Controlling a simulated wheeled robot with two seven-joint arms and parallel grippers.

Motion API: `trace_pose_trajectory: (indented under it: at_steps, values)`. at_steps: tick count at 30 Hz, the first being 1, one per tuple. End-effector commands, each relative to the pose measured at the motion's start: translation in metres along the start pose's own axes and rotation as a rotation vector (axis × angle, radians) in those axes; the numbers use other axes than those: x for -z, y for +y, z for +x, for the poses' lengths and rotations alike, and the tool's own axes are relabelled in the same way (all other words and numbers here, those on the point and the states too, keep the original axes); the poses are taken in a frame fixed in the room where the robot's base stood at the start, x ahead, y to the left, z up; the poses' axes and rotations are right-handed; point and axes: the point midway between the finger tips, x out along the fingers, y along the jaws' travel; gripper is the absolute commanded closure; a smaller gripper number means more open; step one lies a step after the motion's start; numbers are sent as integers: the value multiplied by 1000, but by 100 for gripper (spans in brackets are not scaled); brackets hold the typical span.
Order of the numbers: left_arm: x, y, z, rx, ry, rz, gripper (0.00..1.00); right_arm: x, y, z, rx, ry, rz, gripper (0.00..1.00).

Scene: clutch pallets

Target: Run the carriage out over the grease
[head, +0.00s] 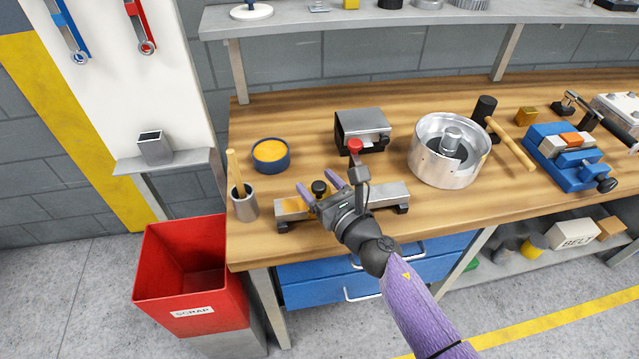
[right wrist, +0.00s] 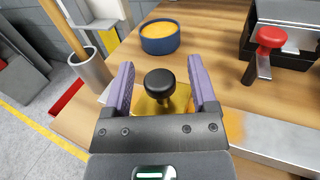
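A steel rail (head: 392,193) lies on the bench front, with yellow-orange grease (head: 291,207) showing at its left part. A brass-coloured carriage (right wrist: 176,101) with a black knob (head: 319,187) sits on the rail. In the right wrist view, an orange smear also shows right of the carriage. My right gripper (head: 318,190) is open over the carriage. In the right wrist view the knob (right wrist: 160,83) stands between the two purple fingers, with a gap on each side. The gripper body hides part of the carriage and rail. My left gripper is out of view.
A blue tin of yellow grease (head: 270,154) and a grey cup with a wooden handle (head: 244,203) stand left. A red-knobbed lever (head: 356,148) and dark block (head: 363,128) stand behind the rail. A metal drum (head: 440,165) is right. A red scrap bin (head: 185,275) stands below.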

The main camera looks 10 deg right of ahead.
Motion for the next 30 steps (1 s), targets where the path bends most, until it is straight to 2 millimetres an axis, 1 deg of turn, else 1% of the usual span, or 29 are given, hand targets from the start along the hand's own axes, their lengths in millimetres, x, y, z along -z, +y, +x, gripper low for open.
trace_pose_trajectory:
  at_steps: [4,7,9,15,18,22,30]
  values:
    - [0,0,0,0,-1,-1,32,0,0,-2,0,0,0,26]
    - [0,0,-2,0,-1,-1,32,0,0,-14,1,1,0,26]
    - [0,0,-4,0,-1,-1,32,-1,0,-29,0,2,-1,26]
    - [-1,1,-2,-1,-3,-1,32,2,0,-76,0,3,0,26]
    - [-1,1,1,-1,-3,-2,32,2,0,-92,0,2,0,26]
    - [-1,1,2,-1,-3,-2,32,0,0,-99,0,0,0,26]
    - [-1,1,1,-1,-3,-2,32,0,0,-99,0,-1,0,26]
